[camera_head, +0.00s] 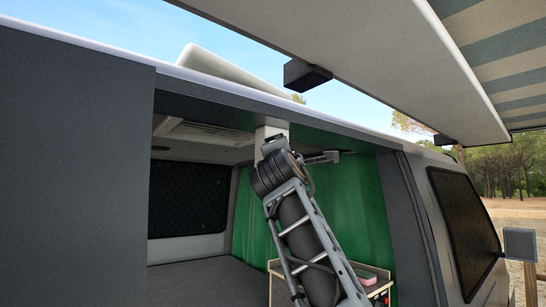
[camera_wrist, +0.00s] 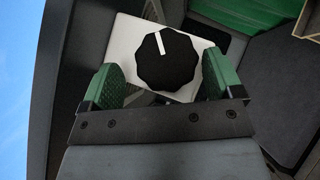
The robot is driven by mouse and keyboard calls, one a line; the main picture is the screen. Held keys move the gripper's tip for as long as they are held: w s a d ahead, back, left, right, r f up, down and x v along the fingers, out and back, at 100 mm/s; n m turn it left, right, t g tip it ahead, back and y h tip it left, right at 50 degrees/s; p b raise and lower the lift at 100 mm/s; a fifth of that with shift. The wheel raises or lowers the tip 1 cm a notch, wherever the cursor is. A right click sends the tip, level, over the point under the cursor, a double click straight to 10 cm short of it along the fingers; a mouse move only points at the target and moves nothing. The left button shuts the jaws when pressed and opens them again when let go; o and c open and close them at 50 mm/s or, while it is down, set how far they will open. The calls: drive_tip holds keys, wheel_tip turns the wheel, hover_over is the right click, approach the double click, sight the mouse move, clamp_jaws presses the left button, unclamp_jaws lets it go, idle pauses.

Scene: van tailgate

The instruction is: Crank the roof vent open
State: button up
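In the wrist view a black, many-sided knob (camera_wrist: 170,60) with a white stripe sits on a white plate (camera_wrist: 122,50). The stripe points up and slightly left. My gripper (camera_wrist: 160,62) is open, with one green-padded finger on each side of the knob. A gap shows on the left; the right finger looks close to the knob's edge, and I cannot tell whether it touches. In the head view a white roof vent lid (camera_head: 225,66) stands tilted above the roof. Its ceiling frame (camera_head: 200,132) shows inside. My arm hides the knob there.
The roof edge (camera_head: 330,122) runs just above my arm. An awning (camera_head: 370,50) with a black bracket (camera_head: 306,74) hangs overhead. Inside are a green wall (camera_head: 350,205) and a small cabinet (camera_head: 378,283) with a pink item on top. A dark panel (camera_head: 70,170) closes the left.

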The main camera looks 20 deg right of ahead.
drive_tip(key=shift+f, duration=0.15)
drive_tip(key=b+v, duration=0.7)
drive_tip(key=v, duration=0.7)
drive_tip(key=shift+a+r+b, duration=0.15)
drive_tip(key=shift+r+b, duration=0.05)
drive_tip(key=shift+b, duration=0.15)
